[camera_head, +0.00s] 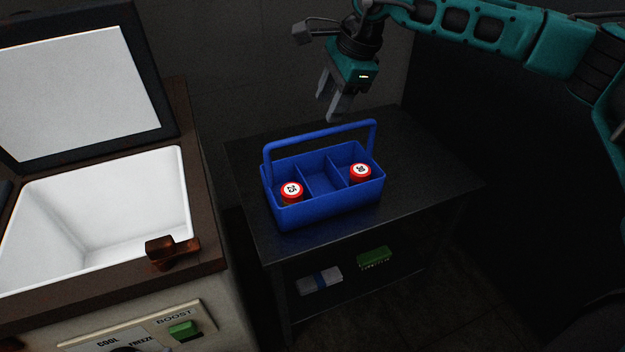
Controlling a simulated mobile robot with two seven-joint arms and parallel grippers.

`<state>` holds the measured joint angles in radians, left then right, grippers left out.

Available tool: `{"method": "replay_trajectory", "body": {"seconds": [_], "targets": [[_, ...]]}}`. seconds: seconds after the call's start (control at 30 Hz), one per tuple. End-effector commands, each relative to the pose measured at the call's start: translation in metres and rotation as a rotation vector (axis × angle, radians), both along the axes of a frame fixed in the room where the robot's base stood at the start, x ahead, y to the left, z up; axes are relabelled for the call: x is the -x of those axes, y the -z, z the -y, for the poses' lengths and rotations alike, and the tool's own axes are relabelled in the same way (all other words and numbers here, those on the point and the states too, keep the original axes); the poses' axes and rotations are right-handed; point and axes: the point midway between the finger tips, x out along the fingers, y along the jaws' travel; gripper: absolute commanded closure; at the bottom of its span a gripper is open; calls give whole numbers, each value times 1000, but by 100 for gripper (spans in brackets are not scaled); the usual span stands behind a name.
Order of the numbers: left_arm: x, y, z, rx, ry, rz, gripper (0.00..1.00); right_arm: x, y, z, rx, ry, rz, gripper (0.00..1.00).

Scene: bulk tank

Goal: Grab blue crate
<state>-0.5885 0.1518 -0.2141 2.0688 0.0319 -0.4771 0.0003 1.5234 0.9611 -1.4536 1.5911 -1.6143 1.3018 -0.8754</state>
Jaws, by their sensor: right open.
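The blue crate (328,208) stands upright on a dark table. It has a raised blue handle across its top and is divided into compartments. A red-capped item (291,190) is in the left compartment and another red-capped item (360,172) is in the right one. The middle compartment looks empty. My right gripper (334,112) is open and empty, pointing down above and behind the crate's handle, apart from it. My left gripper is not in view.
The dark table (430,178) has free room right of the crate. Its lower shelf holds a green brush-like item (374,258) and a grey-blue item (320,281). At left stands a tank (100,215) with its lid (75,85) raised, a brown latch (170,250) and a control panel.

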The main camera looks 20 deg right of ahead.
Motion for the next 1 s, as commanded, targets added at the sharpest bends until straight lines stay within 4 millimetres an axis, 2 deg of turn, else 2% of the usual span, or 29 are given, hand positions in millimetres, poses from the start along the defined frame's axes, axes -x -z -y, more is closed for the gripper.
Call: {"method": "replay_trajectory", "body": {"seconds": [0.1, 0.2, 0.5, 0.77, 1.0], "targets": [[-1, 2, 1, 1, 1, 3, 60, -2, -4, 17, 52, 8, 14, 53], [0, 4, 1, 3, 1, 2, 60, -4, 1, 20, 65, 10, 14, 53], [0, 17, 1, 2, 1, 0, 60, -20, 53, 12, 64, 9, 13, 53], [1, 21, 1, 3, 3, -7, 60, -26, 73, 9, 63, 9, 14, 53], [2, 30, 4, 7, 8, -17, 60, -32, 108, 4, 62, 10, 13, 53]]}}
